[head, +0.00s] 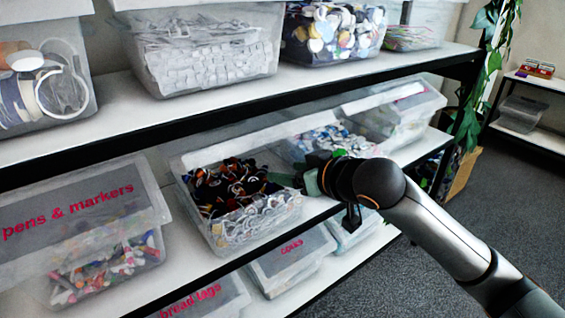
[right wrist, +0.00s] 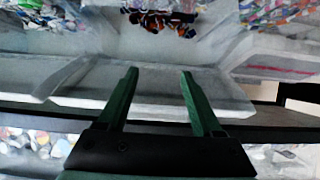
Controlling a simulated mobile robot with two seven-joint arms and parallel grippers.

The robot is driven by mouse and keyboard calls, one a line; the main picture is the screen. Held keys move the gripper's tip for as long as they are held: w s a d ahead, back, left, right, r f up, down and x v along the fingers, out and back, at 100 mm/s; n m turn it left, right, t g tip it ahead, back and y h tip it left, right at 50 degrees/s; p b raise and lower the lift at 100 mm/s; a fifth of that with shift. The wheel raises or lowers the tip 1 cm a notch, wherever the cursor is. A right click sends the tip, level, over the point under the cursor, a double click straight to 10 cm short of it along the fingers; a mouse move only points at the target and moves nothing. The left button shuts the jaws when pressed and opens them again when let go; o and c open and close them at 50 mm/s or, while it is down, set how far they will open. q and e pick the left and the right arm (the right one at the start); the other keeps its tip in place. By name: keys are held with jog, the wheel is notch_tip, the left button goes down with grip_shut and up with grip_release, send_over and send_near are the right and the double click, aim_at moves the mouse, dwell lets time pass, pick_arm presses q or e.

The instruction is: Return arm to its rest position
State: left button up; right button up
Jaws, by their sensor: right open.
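My right arm (head: 435,228) comes in from the lower right in the head view and reaches to the middle shelf. Its gripper (head: 297,180) is at the right edge of an open clear bin (head: 245,222) of dark, mixed small items. In the right wrist view the two green fingers (right wrist: 158,75) are spread apart with nothing between them. A pale sloping surface lies beyond the fingers, with the dark items farther off at the top. My left gripper is not in view.
Shelves hold several clear bins. A bin labelled "pens & markers" (head: 85,225) is at the left. A dark shelf edge (head: 230,122) runs above the arm. A plant (head: 490,60) stands at the right. Carpet floor (head: 510,200) is clear at the right.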

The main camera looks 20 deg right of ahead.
jog(key=s+a+f+m+g+p, duration=0.1)
jog(key=s+f, duration=0.2)
jog(key=f, duration=0.6)
jog(key=s+a+f+p, duration=0.1)
jog(key=s+f+p, duration=0.15)
jog(key=f, duration=0.75)
jog(key=s+d+f+h, duration=0.1)
jog(key=s+f, duration=0.7)
jog(key=s, duration=0.2)
jog(key=s+d+f+m+g+h+p, duration=0.1)
jog(key=s+d+f, duration=0.1)
jog(key=s+f, duration=0.6)
jog(key=shift+s+d+g, duration=0.15)
jog(key=shift+s+g, duration=0.15)
jog(key=shift+s, duration=0.9)
